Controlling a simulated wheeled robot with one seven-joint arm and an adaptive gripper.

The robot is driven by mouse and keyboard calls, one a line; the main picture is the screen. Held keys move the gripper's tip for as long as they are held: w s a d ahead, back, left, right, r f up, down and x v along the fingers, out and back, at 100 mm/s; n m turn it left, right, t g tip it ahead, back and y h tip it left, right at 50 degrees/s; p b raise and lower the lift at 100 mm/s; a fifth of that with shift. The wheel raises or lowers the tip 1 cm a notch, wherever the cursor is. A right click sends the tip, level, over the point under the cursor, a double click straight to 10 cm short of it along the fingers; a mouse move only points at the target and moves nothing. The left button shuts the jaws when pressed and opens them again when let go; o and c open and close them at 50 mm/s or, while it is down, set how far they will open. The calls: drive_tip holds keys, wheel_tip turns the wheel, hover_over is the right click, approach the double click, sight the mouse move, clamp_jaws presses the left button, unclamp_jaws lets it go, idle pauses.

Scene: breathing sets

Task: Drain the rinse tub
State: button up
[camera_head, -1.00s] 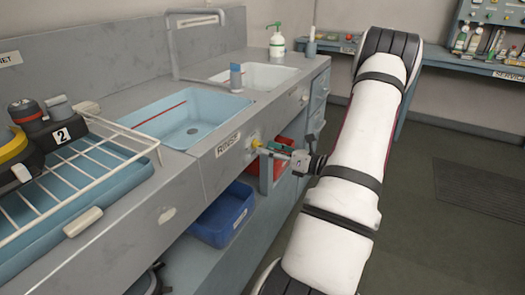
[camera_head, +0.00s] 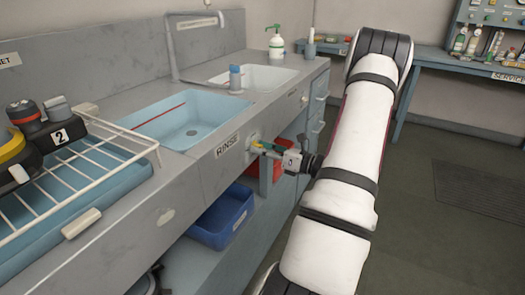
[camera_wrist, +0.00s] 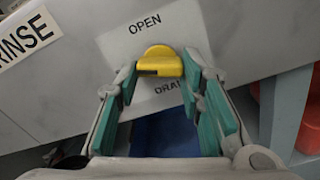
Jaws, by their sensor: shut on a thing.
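The rinse tub (camera_head: 160,112) is a light blue basin set in the grey counter, with a red line along its inner wall. Its water level is hard to tell. A RINSE label (camera_head: 227,147) is on the counter front below it. A yellow drain knob (camera_wrist: 160,62) sits on that front panel, between the word OPEN above and a partly hidden DRAIN label below. My gripper (camera_wrist: 163,74) has its teal-padded fingers on either side of the knob and is shut on it. In the head view, my gripper (camera_head: 264,147) reaches the panel from the right.
A white wire rack (camera_head: 100,150) with black-and-yellow parts stands at left. A blue bin (camera_head: 222,218) and a red bin (camera_head: 258,178) are below the counter. A second, white sink (camera_head: 262,77) and a pump bottle (camera_head: 276,45) are farther back. The floor at right is clear.

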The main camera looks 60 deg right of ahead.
drive_tip(key=n+b, duration=0.1)
drive_tip(key=n, duration=0.3)
drive_tip(key=shift+d+f+n, duration=0.1)
drive_tip(key=shift+d+n, duration=0.05)
drive_tip(key=shift+n, duration=0.25)
drive_tip(key=o, duration=1.2)
drive_tip(key=shift+c, duration=0.2)
drive_tip(key=s, duration=1.2)
drive_tip(key=shift+d, duration=0.45)
